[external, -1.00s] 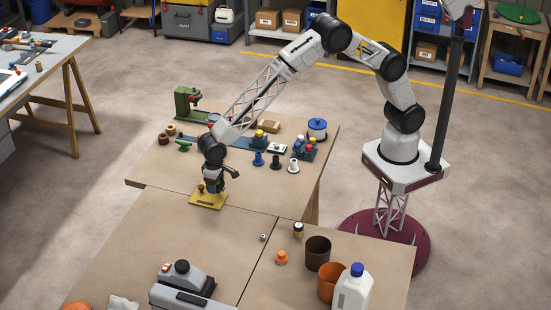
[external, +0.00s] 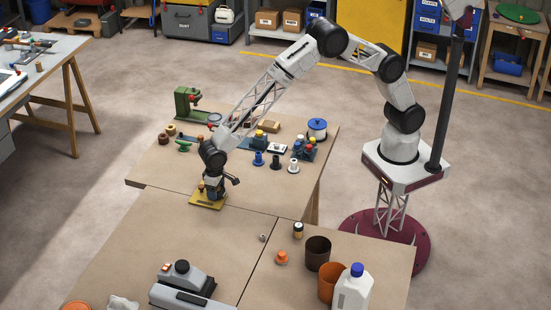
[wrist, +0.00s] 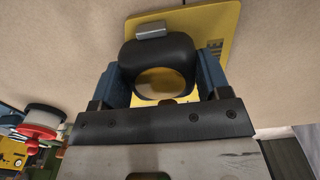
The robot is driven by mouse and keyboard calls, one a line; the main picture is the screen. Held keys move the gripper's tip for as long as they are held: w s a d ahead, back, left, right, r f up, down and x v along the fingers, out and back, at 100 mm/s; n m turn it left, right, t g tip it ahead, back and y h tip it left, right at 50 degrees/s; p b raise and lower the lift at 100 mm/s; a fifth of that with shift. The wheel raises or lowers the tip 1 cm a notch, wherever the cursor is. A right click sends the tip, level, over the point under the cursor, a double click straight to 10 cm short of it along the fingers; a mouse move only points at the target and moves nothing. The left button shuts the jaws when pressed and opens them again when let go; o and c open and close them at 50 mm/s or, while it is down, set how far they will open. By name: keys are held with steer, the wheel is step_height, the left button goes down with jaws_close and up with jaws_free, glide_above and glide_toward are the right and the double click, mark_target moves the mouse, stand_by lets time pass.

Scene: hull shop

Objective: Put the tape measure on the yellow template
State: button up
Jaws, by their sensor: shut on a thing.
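The tape measure (wrist: 160,60) is a black rounded case with a yellowish round face and a grey metal end. In the wrist view it sits between the blue fingers of my gripper (wrist: 165,82), which is shut on it. The yellow template (wrist: 217,32) lies flat on the table directly behind and under the tape measure. In the external view my gripper (external: 214,190) is low over the yellow template (external: 207,202) near the table's front left edge. The arm largely hides the tape measure there. I cannot tell whether it touches the template.
A green machine (external: 190,103) stands at the table's back left. Several small coloured parts and a blue-lidded pot (external: 317,129) stand to the right of my gripper. Two cups, a white jug (external: 352,287) and a grey device (external: 183,285) stand nearer the camera. Table left of the template is clear.

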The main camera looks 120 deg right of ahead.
steer(key=shift+f, duration=0.15)
steer(key=o, duration=1)
steer(key=shift+o, duration=0.2)
step_height(320, 180, up, 12)
steer(key=shift+r, duration=0.2)
stand_by(0.4)
